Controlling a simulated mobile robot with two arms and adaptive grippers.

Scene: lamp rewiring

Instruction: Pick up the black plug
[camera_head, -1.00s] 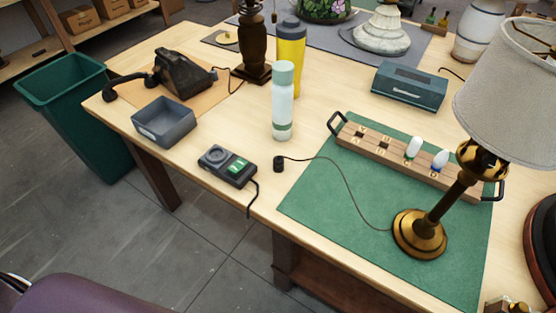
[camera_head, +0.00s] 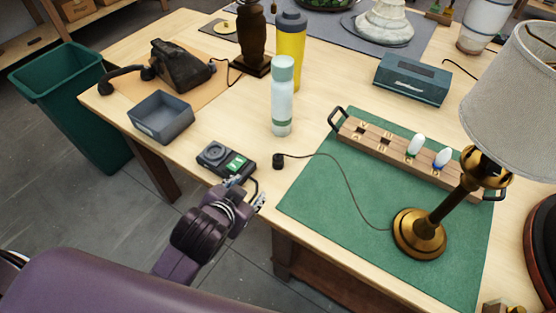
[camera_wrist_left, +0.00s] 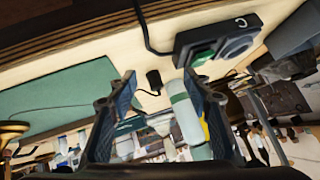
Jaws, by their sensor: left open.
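The black plug (camera_head: 278,161) sits on the wooden table, left of the green mat. Its thin cord runs right across the mat to the brass lamp (camera_head: 420,232). In the left wrist view the plug (camera_wrist_left: 154,80) shows between the fingers, some way beyond them. My left gripper (camera_head: 248,190) is at the table's front edge, below and left of the plug and apart from it. In the left wrist view my left gripper (camera_wrist_left: 165,85) is open and empty. My right gripper is not in view.
A black meter with a green display (camera_head: 226,159) lies close to my left gripper, its cord near the fingers. A pale bottle (camera_head: 282,97) stands behind the plug. A wooden tray with bulbs (camera_head: 385,150) lies on the green mat (camera_head: 335,208). A grey bin (camera_head: 162,117) sits left.

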